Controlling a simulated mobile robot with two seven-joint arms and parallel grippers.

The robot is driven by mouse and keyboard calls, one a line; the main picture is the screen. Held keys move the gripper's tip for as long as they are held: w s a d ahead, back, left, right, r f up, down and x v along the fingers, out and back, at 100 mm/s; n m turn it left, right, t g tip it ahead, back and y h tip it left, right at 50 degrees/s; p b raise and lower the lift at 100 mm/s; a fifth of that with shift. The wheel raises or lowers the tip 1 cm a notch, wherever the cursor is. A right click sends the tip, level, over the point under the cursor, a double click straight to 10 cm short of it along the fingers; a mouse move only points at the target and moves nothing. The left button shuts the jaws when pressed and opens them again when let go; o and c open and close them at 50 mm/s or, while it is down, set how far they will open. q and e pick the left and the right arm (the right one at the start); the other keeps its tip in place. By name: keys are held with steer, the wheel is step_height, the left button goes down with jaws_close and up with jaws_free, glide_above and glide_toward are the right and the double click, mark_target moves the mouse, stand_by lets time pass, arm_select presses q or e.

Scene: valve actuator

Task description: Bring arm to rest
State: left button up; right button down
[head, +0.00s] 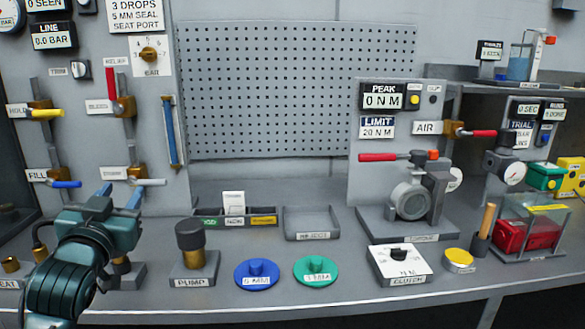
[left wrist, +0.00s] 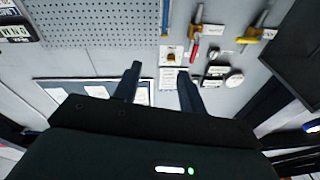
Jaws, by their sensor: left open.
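My left arm comes in at the lower left of the head view, with its teal gripper (head: 120,195) above the bench's front left part. The two blue fingers are apart, pointing up and away toward the wall panel, with nothing seen between them. In the left wrist view the dark fingers (left wrist: 158,72) are also spread and empty, with the panel and its fittings seen some way beyond. In the head view the gripper is in front of a brass fitting on a grey base (head: 128,274) and partly hides it. My right gripper is in neither view.
Near the gripper are the FILL valve's blue handle (head: 64,184), a white handle (head: 150,182) and the PUMP (head: 190,250). A blue disc (head: 257,281) and a green disc (head: 316,276) lie farther right. The pegboard (head: 290,90) stands behind.

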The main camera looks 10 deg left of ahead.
arm_select(q)
steer(key=s+d+f+m+g+h+p, duration=0.1)
steer(key=s+d+f+m+g+h, duration=0.15)
steer(key=d+f, duration=0.6)
steer(key=s+d+f+m+g+h+p, duration=0.1)
steer(key=d+f+g+h, duration=0.15)
steer(key=f, duration=1.15)
steer(key=s+d+f+g+h, duration=0.1)
steer(key=s+d+f+h, duration=0.1)
steer(key=s+d+f, duration=0.4)
steer(key=s+d+f+g+h+p, duration=0.1)
steer(key=s+d+f+g, duration=0.1)
steer(key=s+d+f, duration=0.4)
steer(key=s+f, duration=0.3)
steer(key=s, duration=0.1)
steer(key=shift+s+d+f+h, duration=0.2)
steer(key=shift+s+f+h, duration=0.1)
steer(key=shift+f+h, duration=0.1)
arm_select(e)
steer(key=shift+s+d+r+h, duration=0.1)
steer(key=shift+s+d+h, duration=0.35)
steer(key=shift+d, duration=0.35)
arm_select(q)
steer(key=shift+m, duration=0.25)
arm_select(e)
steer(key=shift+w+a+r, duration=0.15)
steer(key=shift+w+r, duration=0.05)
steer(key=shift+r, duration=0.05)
